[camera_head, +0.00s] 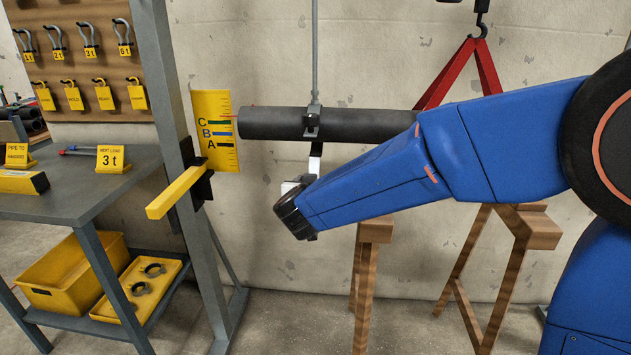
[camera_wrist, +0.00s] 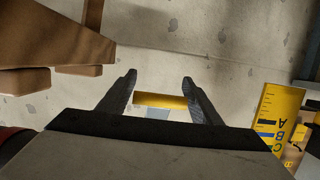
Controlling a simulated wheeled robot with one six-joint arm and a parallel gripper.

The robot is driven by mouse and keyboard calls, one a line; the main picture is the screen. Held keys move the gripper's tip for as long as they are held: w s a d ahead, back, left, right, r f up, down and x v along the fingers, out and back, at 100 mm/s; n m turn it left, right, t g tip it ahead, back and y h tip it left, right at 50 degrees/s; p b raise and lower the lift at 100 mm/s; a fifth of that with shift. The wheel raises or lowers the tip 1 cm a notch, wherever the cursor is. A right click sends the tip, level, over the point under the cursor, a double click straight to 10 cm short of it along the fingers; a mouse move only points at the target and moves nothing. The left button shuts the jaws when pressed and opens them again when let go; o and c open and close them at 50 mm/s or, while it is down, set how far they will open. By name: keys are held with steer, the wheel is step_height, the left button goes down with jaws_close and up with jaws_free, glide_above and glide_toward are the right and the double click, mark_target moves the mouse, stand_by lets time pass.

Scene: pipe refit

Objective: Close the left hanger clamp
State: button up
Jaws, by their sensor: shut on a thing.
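A hanger clamp (camera_head: 312,122) sits around the dark grey pipe (camera_head: 265,123), under a thin vertical rod. It is small in the head view, and I cannot tell whether it is open or closed. My gripper (camera_head: 316,150) is just below the clamp and the pipe, with its fingers pointing up; a gap or contact there is hard to judge. In the wrist view my gripper (camera_wrist: 158,80) has its fingers apart, with a short yellow bar (camera_wrist: 160,100) spanning between them. The clamp does not show clearly in the wrist view.
A yellow scale plate (camera_head: 214,130) stands at the pipe's left end, also in the wrist view (camera_wrist: 275,112). A yellow beam (camera_head: 175,192) juts from the grey post (camera_head: 165,70). Red slings (camera_head: 445,76) hang right. Wooden trestles (camera_head: 375,230) stand below. A workbench (camera_head: 75,190) is left.

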steer(key=shift+g, duration=0.9)
steer(key=v, duration=0.4)
steer(key=shift+r, duration=0.2)
steer(key=s+r, duration=0.4)
steer(key=r, duration=0.1)
steer(key=s+r, duration=0.2)
steer(key=r, duration=0.1)
steer(key=shift+s+a+r, duration=0.1)
steer(key=shift+s+r, duration=0.15)
steer(key=shift+r, duration=0.25)
jaws_close()
steer(key=o, duration=1.5)
jaws_free()
steer(key=v, duration=1.7)
steer(key=shift+s, duration=0.2)
